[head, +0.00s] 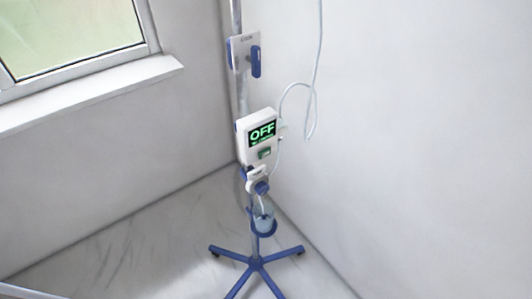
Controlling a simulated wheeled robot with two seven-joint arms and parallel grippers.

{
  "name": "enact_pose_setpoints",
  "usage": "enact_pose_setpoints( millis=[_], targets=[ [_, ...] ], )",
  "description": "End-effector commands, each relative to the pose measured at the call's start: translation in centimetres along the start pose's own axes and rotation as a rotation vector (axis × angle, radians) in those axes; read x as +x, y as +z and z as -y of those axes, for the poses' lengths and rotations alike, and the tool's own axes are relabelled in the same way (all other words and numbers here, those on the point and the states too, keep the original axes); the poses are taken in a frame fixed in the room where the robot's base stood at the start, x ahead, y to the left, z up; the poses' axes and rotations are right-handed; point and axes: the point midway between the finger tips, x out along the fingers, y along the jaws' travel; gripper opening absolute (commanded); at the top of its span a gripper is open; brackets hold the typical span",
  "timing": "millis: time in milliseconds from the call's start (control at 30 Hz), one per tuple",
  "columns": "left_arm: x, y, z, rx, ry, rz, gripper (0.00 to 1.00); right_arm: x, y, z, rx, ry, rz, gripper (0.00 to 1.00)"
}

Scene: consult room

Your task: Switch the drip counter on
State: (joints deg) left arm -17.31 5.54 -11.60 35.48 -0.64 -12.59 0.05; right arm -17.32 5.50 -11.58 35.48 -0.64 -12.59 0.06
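The drip counter (257,138) is a white box clamped on an upright metal pole. Its dark screen reads OFF in bright green letters, with a smaller line below that is too small to read. A small green switch (264,153) sits on its front under the screen. The pole (235,14) stands on a blue star-shaped foot (256,265) on the floor. Neither of my grippers shows in the head view.
A white clamp with a blue handle (255,61) is higher on the pole. A blue knob (262,187) and a cup in a blue ring (264,227) are below. A thin tube (318,60) hangs at right. Walls meet behind; a window sill (95,92) is left.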

Motion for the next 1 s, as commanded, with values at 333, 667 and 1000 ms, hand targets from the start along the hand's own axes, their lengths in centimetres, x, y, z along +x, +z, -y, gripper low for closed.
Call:
enact_pose_setpoints(
  millis=[333,667,1000],
  targets=[
    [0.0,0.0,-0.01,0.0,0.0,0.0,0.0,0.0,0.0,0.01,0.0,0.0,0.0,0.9],
    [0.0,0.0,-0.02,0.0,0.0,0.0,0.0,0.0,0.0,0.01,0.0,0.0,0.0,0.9],
    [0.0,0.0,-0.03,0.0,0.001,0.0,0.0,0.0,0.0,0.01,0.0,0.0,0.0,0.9]
  ],
)
